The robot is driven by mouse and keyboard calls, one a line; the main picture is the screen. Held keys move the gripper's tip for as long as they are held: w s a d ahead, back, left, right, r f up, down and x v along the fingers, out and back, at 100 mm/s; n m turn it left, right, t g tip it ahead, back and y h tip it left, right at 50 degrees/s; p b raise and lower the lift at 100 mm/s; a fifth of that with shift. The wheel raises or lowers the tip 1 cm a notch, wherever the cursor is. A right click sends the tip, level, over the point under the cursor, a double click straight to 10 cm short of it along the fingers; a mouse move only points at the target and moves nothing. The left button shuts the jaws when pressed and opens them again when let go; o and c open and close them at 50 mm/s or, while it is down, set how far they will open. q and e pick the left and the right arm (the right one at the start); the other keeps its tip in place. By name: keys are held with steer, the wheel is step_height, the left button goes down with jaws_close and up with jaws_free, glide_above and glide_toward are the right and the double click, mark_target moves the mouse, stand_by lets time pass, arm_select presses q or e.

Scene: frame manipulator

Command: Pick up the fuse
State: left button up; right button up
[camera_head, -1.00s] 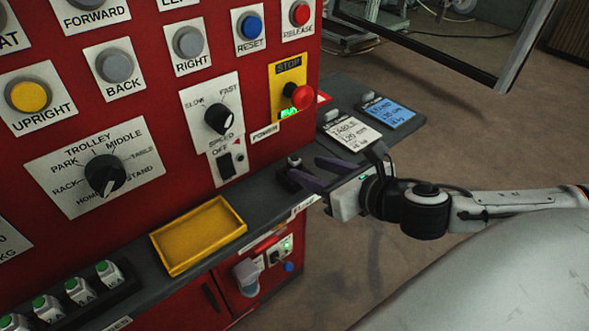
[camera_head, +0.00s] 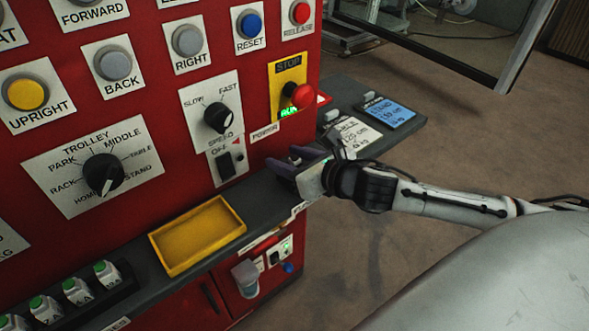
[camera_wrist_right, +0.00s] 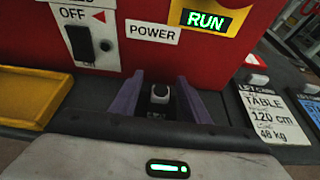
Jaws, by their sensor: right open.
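My right gripper (camera_head: 281,157) is at the shelf below the POWER label. Its two purple fingers are open. In the right wrist view the gripper (camera_wrist_right: 159,76) has a small dark piece with a light grey top (camera_wrist_right: 159,93) between its fingers, with a gap on each side. I cannot tell whether this piece is a fuse. In the head view the gripper hides it. Several pale fuse-like blocks with green tops (camera_head: 76,290) stand in a black rack (camera_head: 122,277) at the lower left, away from my right gripper. My left gripper is not in view.
A red control panel (camera_head: 150,205) with buttons and knobs rises behind the grey shelf (camera_head: 262,199). An empty yellow tray (camera_head: 197,238) lies left of my right gripper. A white card (camera_head: 352,134) and a blue card (camera_head: 389,111) lie to its right.

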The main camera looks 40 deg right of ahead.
steer(key=shift+w+a+f, duration=0.1)
steer(key=shift+w+f, duration=0.25)
steer(key=shift+w, duration=0.3)
jaws_close()
steer(key=shift+r, duration=0.1)
